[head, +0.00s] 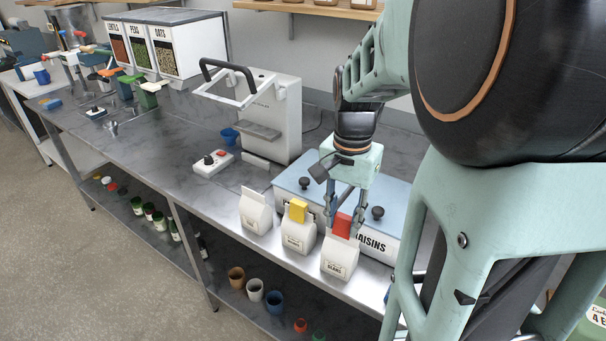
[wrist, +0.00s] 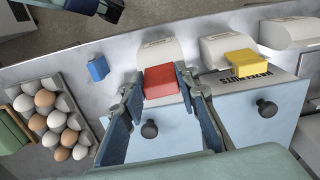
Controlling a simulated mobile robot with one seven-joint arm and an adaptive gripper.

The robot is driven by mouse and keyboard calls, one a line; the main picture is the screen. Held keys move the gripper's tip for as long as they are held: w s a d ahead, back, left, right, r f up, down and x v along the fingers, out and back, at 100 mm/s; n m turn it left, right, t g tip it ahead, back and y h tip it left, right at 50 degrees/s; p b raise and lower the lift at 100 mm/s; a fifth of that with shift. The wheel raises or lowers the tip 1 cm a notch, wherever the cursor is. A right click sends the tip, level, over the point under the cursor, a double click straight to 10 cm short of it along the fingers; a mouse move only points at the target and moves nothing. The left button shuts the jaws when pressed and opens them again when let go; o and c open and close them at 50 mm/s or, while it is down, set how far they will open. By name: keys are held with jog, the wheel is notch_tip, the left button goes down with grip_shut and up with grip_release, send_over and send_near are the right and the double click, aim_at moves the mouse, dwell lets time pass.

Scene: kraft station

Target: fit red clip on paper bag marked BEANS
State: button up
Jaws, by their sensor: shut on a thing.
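The paper bag marked BEANS (head: 339,262) stands upright near the front edge of the steel counter; it also shows in the wrist view (wrist: 160,51). The red clip (head: 342,226) is at the top of this bag. My gripper (head: 345,212) points down over the bag and is shut on the red clip (wrist: 161,82). In the wrist view the clip lies between both fingers and overlaps the bag's top edge. Whether its jaws grip the paper is hidden.
A bag with a yellow clip (head: 298,210) and a plain bag (head: 256,212) stand to the left. Blue lidded bins, one marked RAISINS (head: 372,243), stand close behind. An egg tray (wrist: 75,113) and a blue block (wrist: 97,68) lie beside the bag.

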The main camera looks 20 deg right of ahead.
jog(key=shift+f, duration=0.15)
jog(key=shift+f+b, duration=0.6)
jog(key=shift+f, duration=0.1)
jog(key=shift+f, duration=0.2)
dwell(0.5)
jog(key=o, duration=2)
jog(key=shift+r, duration=0.25)
jog(key=shift+r+p, duration=1.15)
jog(key=shift+r, duration=0.1)
jog(key=shift+r, duration=0.1)
